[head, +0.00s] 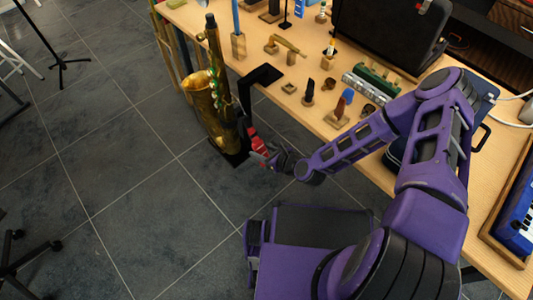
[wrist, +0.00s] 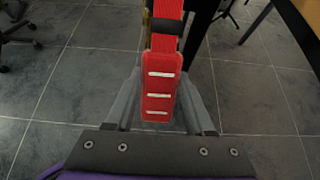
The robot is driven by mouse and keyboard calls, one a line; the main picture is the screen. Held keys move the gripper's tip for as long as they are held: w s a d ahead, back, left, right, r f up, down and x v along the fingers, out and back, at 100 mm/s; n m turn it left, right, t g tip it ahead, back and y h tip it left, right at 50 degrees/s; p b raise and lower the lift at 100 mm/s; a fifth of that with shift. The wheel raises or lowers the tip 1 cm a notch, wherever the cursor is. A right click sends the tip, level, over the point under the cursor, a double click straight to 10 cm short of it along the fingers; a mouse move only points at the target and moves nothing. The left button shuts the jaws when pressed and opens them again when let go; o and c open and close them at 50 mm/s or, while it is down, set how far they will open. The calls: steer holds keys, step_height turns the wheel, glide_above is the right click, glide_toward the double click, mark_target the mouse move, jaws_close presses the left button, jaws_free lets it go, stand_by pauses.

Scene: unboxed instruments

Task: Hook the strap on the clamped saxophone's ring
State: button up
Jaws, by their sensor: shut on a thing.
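The brass saxophone (head: 214,108) stands upright in a black clamp (head: 262,76) at the table's left edge. Its ring is too small to make out in the head view. My gripper (head: 262,152) is low beside the saxophone's right side and is shut on the red strap (head: 256,142). In the wrist view my gripper (wrist: 160,105) has its fingers either side of the strap's red pad (wrist: 160,88), which has several pale stitched bars. The red webbing runs up from the pad through a black slider (wrist: 166,27). The strap's hook is not clearly visible.
The wooden table (head: 300,106) holds small stands, mouthpieces and an open black case (head: 385,35) to the right of the saxophone. A music stand (head: 62,62) and a chair base (head: 20,258) stand on the tiled floor at left.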

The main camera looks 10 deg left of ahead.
steer(key=shift+w+a, duration=1.15)
steer(key=shift+a, duration=0.2)
steer(key=shift+f+b, duration=0.95)
steer(key=shift+f, duration=0.15)
steer(key=o, duration=1.3)
steer(key=shift+o, duration=0.2)
steer(key=shift+d, duration=0.1)
steer(key=p, duration=0.1)
glide_toward(254, 144)
steer(key=d, duration=0.1)
steer(key=s+d+f, duration=0.1)
steer(key=d, duration=0.1)
steer(key=s+d, duration=0.1)
steer(key=shift+d+f, duration=0.3)
steer(key=shift+f, duration=0.05)
